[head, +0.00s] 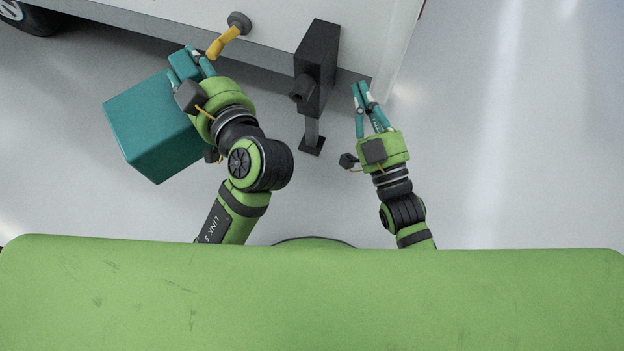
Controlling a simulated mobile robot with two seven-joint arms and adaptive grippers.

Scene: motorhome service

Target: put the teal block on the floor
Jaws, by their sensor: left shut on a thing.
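The small teal block (181,67) is at the upper left of the head view, in the jaws of my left gripper (192,64). My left gripper is shut on it. My gripper's fingers are also teal, and the hand and wrist hide part of the block. A large teal box (150,122) is just below and left of the held block in the picture. I cannot tell whether the two touch. My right gripper (360,86) is right of centre, away from the block, with nothing visible between its fingers. Its fingertips look close together, and I cannot tell if they are shut.
The motorhome's white side (270,22) runs across the top. A yellow-handled fitting (224,40) is close right of my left gripper. A black post-like unit (318,65) stands between my arms. The grey floor (520,150) is clear at the right.

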